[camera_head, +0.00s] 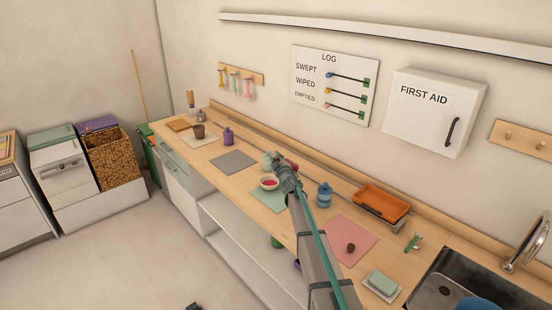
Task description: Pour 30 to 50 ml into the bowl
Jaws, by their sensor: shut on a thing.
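A small white bowl (268,183) with a red inside or contents stands on a pale green mat on the counter, left of my arm. My gripper (279,161) is just behind and above the bowl, at the far end of my arm. A pale green container (267,160) shows at the gripper's left side. The gripper appears shut on it. The fingers are small and mostly hidden by my wrist. Whether the container is tilted, and whether any liquid is flowing, cannot be told. The level in the bowl is too small to read.
A blue canister (324,195) stands right of my arm, near an orange tray (382,203). A purple bottle (228,136) and a grey mat (233,160) lie left. The sink (462,277) is at right.

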